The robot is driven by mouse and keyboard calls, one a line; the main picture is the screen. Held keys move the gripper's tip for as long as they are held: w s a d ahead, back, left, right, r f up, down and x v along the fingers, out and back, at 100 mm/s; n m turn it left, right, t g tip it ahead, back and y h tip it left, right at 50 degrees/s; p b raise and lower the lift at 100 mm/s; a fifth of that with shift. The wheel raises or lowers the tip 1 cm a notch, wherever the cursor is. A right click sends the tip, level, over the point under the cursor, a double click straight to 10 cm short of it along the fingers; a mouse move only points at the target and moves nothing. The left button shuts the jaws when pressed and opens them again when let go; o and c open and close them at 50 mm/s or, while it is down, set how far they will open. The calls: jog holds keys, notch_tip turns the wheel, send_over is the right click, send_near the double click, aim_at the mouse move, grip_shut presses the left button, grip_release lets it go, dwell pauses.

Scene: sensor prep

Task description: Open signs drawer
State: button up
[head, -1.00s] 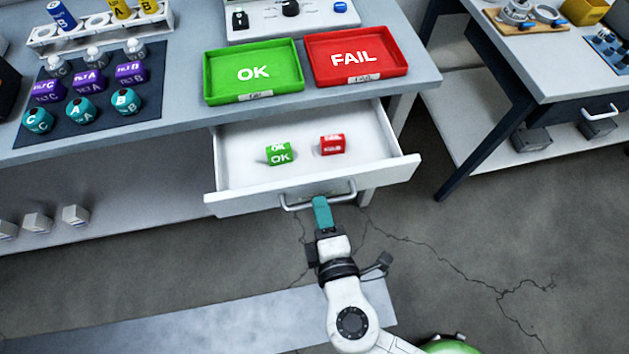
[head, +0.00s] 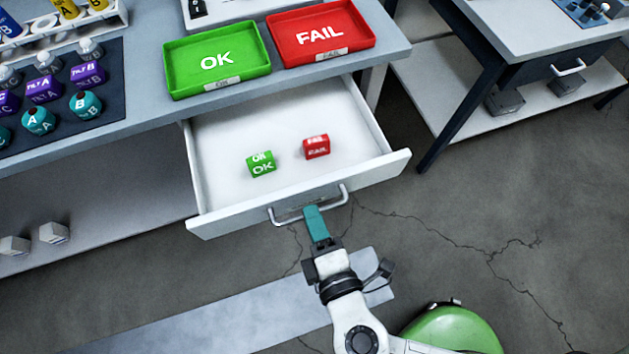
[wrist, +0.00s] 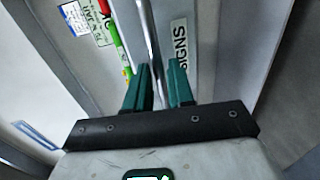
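The signs drawer (head: 237,215) is white and stands well out from under the workbench. Inside lie a green OK block (head: 262,164) and a red FAIL block (head: 316,146), apart from each other. My gripper (head: 312,210) is at the drawer's metal handle (head: 338,201), in front of the drawer face. A "SIGNS" label (wrist: 179,44) shows beside the bar. The exact finger contact is hard to see.
A green OK tray (head: 178,81) and a red FAIL tray (head: 325,56) sit on the bench above the drawer. A second table (head: 500,30) is at right.

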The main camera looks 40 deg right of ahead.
jog(key=shift+o, duration=1.1)
jog(key=v, duration=1)
jog(key=shift+s+b, duration=0.35)
jog(key=shift+b, duration=0.05)
jog(key=shift+a+r, duration=0.1)
